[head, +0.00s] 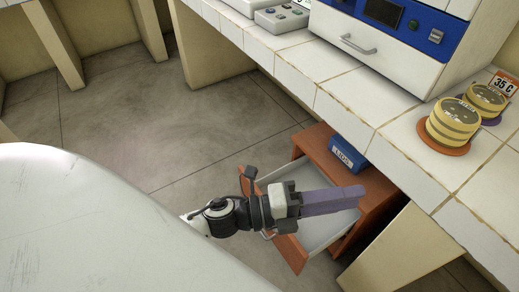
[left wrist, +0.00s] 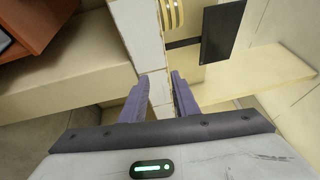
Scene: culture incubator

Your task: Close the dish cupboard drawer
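The dish cupboard (head: 325,148) is a low orange-brown wooden unit under the tiled counter. Its drawer (head: 322,236) stands pulled out, with a pale, seemingly empty inside and a brown front panel (head: 291,254). My left gripper (head: 357,194) is above the open drawer, its purple fingers pointing right towards the counter and hiding part of the drawer and cupboard. The left wrist view shows the fingers (left wrist: 157,88) apart with nothing between them. Brown wood (left wrist: 38,22) shows at that view's upper left corner. My right gripper is in neither view.
A blue labelled box (head: 347,153) sits on the cupboard top. The tiled counter (head: 335,68) overhangs it, carrying a white and blue incubator (head: 372,55) and yellow dish stacks (head: 453,124). Open floor (head: 130,120) lies to the left of the drawer.

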